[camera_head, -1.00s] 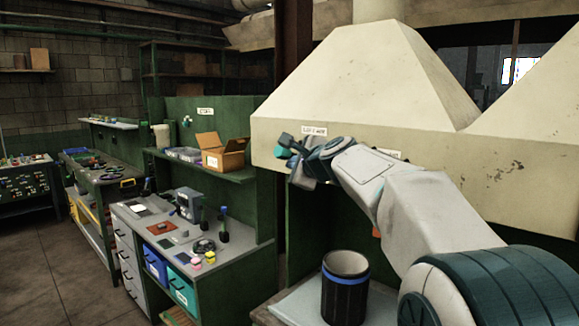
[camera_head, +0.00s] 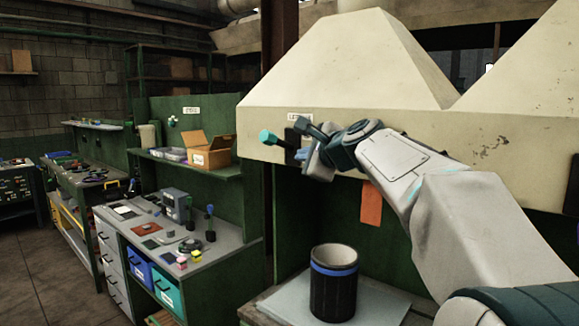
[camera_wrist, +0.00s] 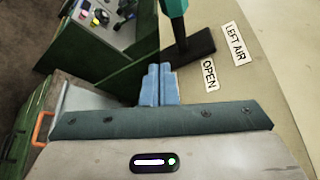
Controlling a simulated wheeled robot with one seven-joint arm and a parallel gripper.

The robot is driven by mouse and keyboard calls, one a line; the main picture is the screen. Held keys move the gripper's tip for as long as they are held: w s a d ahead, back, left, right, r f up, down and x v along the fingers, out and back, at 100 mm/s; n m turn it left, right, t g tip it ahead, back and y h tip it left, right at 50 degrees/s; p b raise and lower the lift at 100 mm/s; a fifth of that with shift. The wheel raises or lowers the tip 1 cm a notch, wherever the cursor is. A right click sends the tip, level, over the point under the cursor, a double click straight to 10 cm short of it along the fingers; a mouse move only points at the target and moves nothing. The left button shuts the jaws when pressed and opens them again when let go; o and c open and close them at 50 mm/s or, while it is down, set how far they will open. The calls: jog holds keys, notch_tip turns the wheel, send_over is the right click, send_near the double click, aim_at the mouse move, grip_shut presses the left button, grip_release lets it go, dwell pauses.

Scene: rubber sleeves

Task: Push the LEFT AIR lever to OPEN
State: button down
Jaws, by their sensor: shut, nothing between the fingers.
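The LEFT AIR lever (camera_head: 267,136) has a teal knob on a dark stem and sticks out from a black plate on the front of the cream hood. In the wrist view its knob (camera_wrist: 173,8) is at the top edge, and its stem meets the black plate (camera_wrist: 195,52). The labels LEFT AIR (camera_wrist: 235,43) and OPEN (camera_wrist: 209,75) are on the hood to the right of the plate. My gripper (camera_wrist: 159,70) is shut and empty, its blue fingertips close below the lever stem. I cannot tell whether they touch it. In the head view my gripper (camera_head: 302,154) is just right of the knob.
The cream hood (camera_head: 350,70) fills the upper right. An orange tag (camera_head: 371,203) hangs below its edge. A dark canister with a blue band (camera_head: 334,284) stands on the bench beneath. A green workbench with drawers, tools and an open cardboard box (camera_head: 207,150) is at the left.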

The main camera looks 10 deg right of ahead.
jog(key=shift+s+d+r, duration=0.55)
jog(key=shift+s+d, duration=0.1)
jog(key=shift+s, duration=0.2)
